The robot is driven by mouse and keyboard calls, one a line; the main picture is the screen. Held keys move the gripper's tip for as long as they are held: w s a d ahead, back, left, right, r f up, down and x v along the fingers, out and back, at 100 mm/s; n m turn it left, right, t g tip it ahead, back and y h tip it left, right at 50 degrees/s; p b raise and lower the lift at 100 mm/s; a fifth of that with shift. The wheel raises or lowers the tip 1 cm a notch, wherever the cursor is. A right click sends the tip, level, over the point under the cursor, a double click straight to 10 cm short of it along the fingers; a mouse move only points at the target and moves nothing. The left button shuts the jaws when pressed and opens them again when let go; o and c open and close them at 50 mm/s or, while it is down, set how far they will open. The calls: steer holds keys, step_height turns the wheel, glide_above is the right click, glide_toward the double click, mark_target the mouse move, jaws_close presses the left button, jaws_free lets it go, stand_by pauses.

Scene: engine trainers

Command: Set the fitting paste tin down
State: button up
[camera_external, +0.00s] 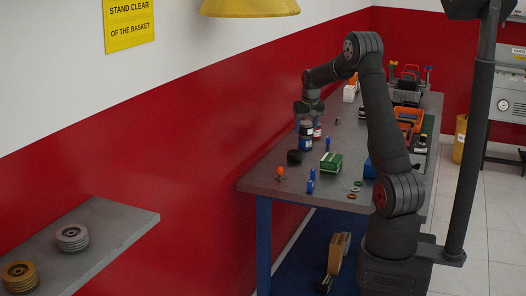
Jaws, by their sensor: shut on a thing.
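My gripper (307,121) points down over the far left part of the workbench (262,178). It is shut on a small dark tin with a blue band (305,143), which I take to be the fitting paste tin. The tin looks upright and at or just above the bench top; I cannot tell whether it touches. The jaws hide its upper part. A similar container with red and blue on it (317,132) stands right behind it, partly hidden.
A black cup-like part (294,157) is close in front of the tin. A green box (331,164), small blue pieces (311,182) and an orange-topped piece (280,172) stand nearer the front. Orange and black tools (408,118) fill the right side. Bare bench lies at the front left.

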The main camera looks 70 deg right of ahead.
steer(key=s+d+f+m, duration=0.1)
steer(key=s+d+f, duration=0.1)
steer(key=s+d, duration=0.9)
steer(key=s+d+f+m, duration=0.2)
steer(key=s+d, duration=0.6)
steer(key=s, duration=0.6)
glide_above(349, 155)
steer(key=a, duration=0.1)
steer(key=shift+h, duration=0.3)
steer(key=f, duration=0.6)
steer(key=shift+s+f, duration=0.25)
steer(key=shift+f, duration=2.1)
steer(key=shift+f, duration=0.1)
steer(key=o, duration=1)
steer(key=shift+g, duration=0.3)
steer(key=v, duration=1.2)
steer(key=shift+s, duration=0.1)
